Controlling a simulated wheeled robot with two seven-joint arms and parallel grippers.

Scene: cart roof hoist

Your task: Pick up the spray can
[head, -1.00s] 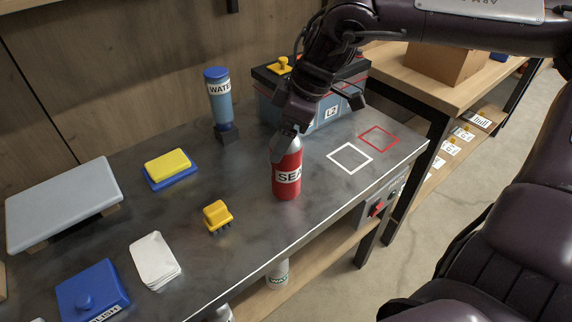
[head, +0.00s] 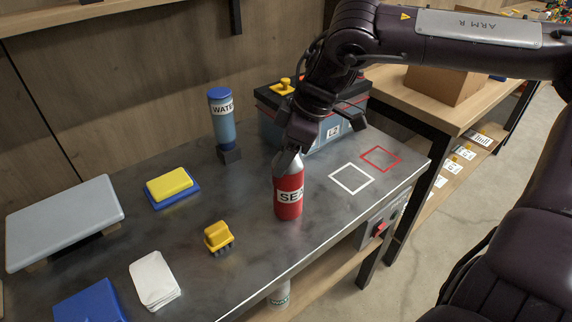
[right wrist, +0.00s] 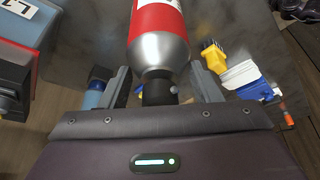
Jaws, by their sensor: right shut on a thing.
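The spray can is a red can with a silver top and a white label reading "SEA" (head: 288,190). It is upright near the front edge of the grey bench top, and I cannot tell whether its base touches the surface. My right gripper (head: 292,152) comes down from above and is shut on the can's top. In the right wrist view the can (right wrist: 158,45) sits between the two fingers of my right gripper (right wrist: 163,88), its dark cap end toward the palm. My left gripper is not in view.
A yellow brush (head: 218,236) lies left of the can. A blue water bottle (head: 222,118) and a blue-grey toolbox (head: 330,132) stand behind. White (head: 351,179) and red (head: 380,158) square outlines mark clear bench to the right. White cloths (head: 154,278) lie front left.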

